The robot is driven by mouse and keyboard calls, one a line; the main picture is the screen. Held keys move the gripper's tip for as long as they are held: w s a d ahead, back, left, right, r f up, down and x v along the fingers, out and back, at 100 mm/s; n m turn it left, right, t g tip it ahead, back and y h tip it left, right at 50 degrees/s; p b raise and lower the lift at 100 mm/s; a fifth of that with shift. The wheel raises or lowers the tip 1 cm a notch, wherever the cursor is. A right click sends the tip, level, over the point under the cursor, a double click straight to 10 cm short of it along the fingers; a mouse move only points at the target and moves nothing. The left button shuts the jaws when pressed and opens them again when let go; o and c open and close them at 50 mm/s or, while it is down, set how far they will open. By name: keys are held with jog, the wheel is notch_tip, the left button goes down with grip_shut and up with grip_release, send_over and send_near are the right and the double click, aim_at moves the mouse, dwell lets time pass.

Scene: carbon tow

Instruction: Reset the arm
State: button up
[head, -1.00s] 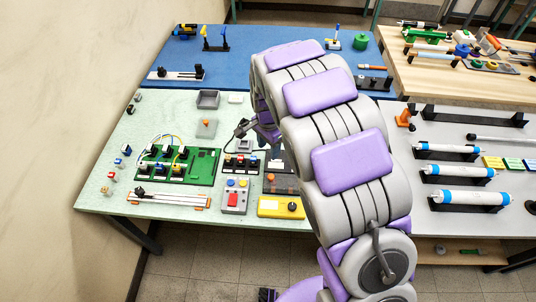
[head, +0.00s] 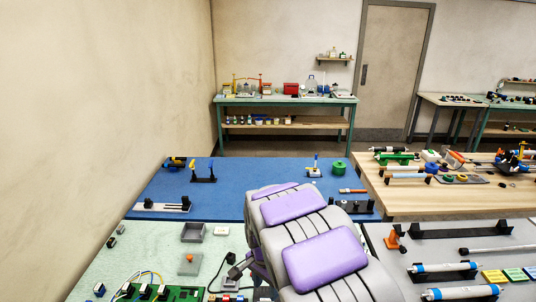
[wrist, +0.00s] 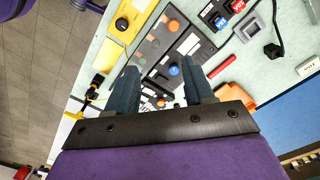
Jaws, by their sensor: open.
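My gripper (wrist: 160,88) shows in the wrist view with its two dark fingers spread apart and nothing between them. It is above the pale green table (wrist: 285,75), over a dark panel (wrist: 155,48) with an orange knob and a blue knob. In the head view my grey and purple arm reaches forward over the tables and hides part of them. The fingers are not clearly visible in the head view.
A green circuit board (head: 158,293) and a grey tray (head: 192,232) lie on the pale green table. Behind is a blue mat (head: 235,182). A wooden table (head: 440,195) with tools and a grey table with blue-ended cylinders (head: 445,267) stand at right.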

jog(key=s+d+r+n, duration=0.2)
jog(key=s+d+r, duration=0.25)
jog(key=s, duration=0.25)
jog(key=s+d+r+n, duration=0.2)
jog(key=s+d+r, duration=0.2)
jog(key=s+d, duration=0.3)
jog(key=s+d+n, duration=0.2)
jog(key=s, duration=0.7)
jog(key=s+d+r+n+g, duration=0.1)
jog(key=s+n, duration=0.1)
jog(key=s, duration=0.8)
jog(key=shift+s+d+g+b, duration=0.15)
jog(key=shift+d+g+b, duration=0.15)
jog(key=shift+d, duration=0.05)
jog(key=shift+a+r+n, duration=0.1)
jog(key=shift+n, duration=0.2)
